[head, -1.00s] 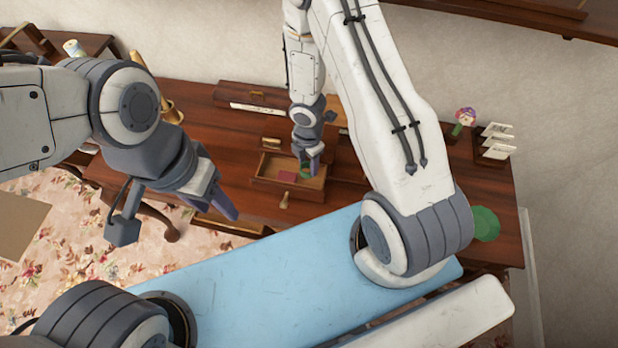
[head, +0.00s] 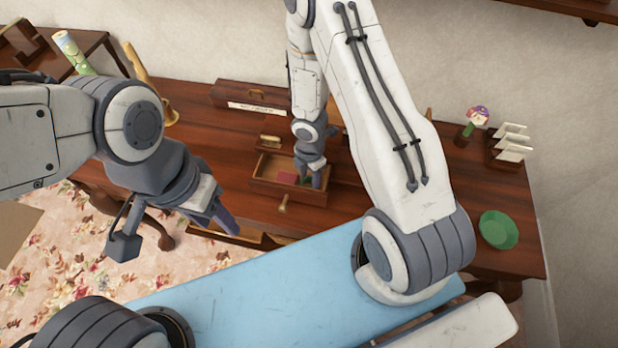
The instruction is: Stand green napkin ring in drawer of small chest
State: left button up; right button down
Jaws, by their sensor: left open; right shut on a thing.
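The small chest's drawer (head: 262,185) is pulled open on the desk, with a dark red item (head: 288,178) inside it. My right gripper (head: 312,186) reaches down into the right part of the drawer. It is shut on the green napkin ring (head: 304,181), of which only a sliver shows beside the fingers. The fingers hide the rest, so I cannot tell whether the ring touches the drawer floor. My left gripper (head: 224,218) is open and empty, left of the drawer and in front of the desk.
My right arm hides part of the desk.

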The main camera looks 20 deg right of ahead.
jog(key=c, duration=0.6)
grip_release()
jog(key=shift+f, duration=0.15)
notch_tip(320, 180, up, 13)
jog(key=p, duration=1.2)
notch_tip(320, 180, up, 8)
jog(key=f+m+h, duration=0.1)
jog(key=m, duration=0.2)
send_over(309, 181)
jog(key=w+a, duration=0.1)
jog(key=a, duration=0.1)
jog(key=s+a+r+m+t, duration=0.1)
jog(key=s+a+r+m, duration=0.2)
jog(key=r, duration=0.6)
jog(key=s+a+r+m+y, duration=0.1)
jog(key=s+a+r+m, duration=0.2)
jog(key=s+r, duration=0.3)
jog(key=s+a+r+m+g+y, duration=0.1)
jog(key=s+a+r+m, duration=0.3)
jog(key=s, duration=0.6)
notch_tip(309, 181, up, 2)
jog(key=shift+a+r+m, duration=0.2)
jog(key=shift+r+m, duration=0.05)
jog(key=shift+m, duration=0.35)
